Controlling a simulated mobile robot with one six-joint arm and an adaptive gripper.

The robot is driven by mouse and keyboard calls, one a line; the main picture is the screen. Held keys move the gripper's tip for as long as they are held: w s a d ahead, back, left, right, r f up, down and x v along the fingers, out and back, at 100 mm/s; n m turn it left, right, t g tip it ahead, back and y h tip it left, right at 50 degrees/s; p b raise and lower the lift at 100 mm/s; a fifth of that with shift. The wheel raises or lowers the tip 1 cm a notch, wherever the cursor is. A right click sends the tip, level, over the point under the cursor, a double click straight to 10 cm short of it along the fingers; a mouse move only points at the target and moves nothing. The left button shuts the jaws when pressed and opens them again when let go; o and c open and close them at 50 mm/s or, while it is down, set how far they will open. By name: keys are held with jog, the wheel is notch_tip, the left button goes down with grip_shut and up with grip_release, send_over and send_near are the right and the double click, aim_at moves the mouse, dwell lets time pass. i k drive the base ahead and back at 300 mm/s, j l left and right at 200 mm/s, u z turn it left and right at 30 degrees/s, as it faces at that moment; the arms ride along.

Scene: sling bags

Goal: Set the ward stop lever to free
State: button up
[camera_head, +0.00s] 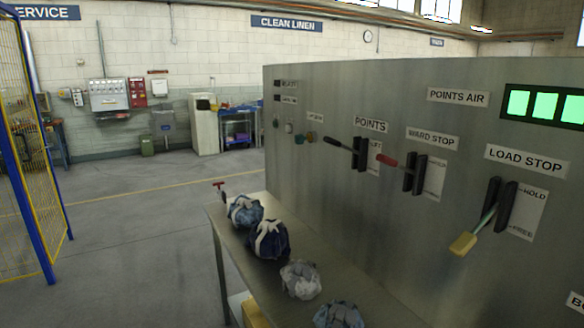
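The ward stop lever has a red handle (386,160) that sticks out to the left from a black slotted bracket, at the upper part of the slot. The "WARD STOP" sign (433,138) is above it on the grey panel. A small pale plate (434,178) is beside the slot; its lettering is too small to read. The load stop lever to the right has a yellow handle (463,244) angled low, and its plate (528,210) reads HOLD at the top and FREE at the bottom. My gripper is not in view.
The points lever (338,144) with a black handle is left of the ward stop lever. A metal table (228,238) with several bundled bags stands before the panel. Open floor (130,210) lies to the left, with a yellow mesh fence (25,150) at the far left.

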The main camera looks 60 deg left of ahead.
aim_at(386, 159)
jog(key=u, duration=1.7)
